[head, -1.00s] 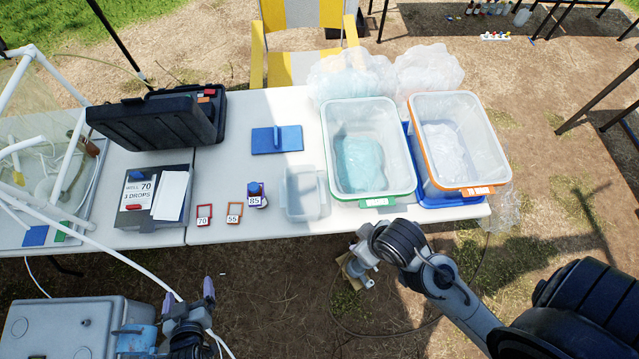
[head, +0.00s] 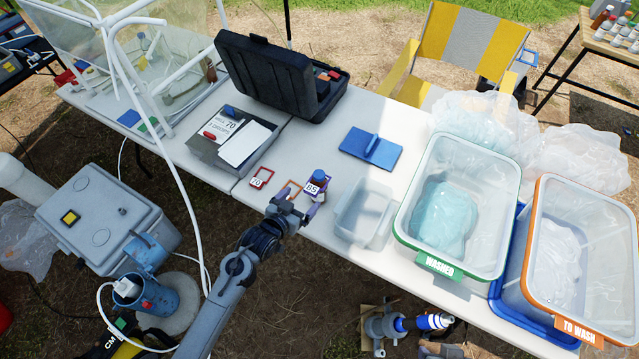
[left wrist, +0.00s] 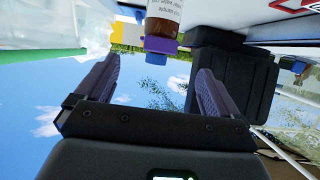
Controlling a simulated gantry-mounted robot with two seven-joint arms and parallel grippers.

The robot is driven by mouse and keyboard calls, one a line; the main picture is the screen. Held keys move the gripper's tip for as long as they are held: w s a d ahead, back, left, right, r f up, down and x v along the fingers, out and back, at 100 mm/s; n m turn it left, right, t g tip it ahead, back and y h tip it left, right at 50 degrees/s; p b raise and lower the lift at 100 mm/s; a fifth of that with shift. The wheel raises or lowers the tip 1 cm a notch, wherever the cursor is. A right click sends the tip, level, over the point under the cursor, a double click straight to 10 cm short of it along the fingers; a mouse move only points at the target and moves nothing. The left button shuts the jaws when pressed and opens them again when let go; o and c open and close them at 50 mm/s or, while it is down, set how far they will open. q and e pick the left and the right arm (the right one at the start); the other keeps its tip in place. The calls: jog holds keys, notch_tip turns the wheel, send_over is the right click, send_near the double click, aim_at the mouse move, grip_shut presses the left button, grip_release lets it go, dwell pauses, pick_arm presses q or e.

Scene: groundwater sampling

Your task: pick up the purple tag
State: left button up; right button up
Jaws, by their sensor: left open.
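The purple tag (head: 322,187), a small frame with a white plate reading 85, is at the blue-capped bottle (head: 319,177) near the table's front edge. In the left wrist view, which is upside down, the purple tag (left wrist: 160,44) shows as a band between the brown bottle (left wrist: 164,18) and its blue cap. I cannot tell exactly how it sits on the bottle. My left gripper (head: 296,203) is open and empty, just in front of the tag. In the left wrist view, its fingers (left wrist: 155,88) are apart, with the tag between and beyond them.
A red tag reading 70 (head: 262,177) and an orange tag (head: 293,187) lie left of the bottle. A clear tray (head: 362,212) stands to its right, then the green-rimmed WASHED tub (head: 470,270). A blue block (head: 371,149) and a black case (head: 270,75) are behind.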

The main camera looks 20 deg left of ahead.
aim_at(312, 188)
pick_arm(q)
jog(key=shift+b+x, duration=0.4)
jog(key=shift+x, duration=3.2)
jog(key=shift+r, duration=0.1)
jog(key=c, duration=1.1)
jog(key=shift+r, duration=0.15)
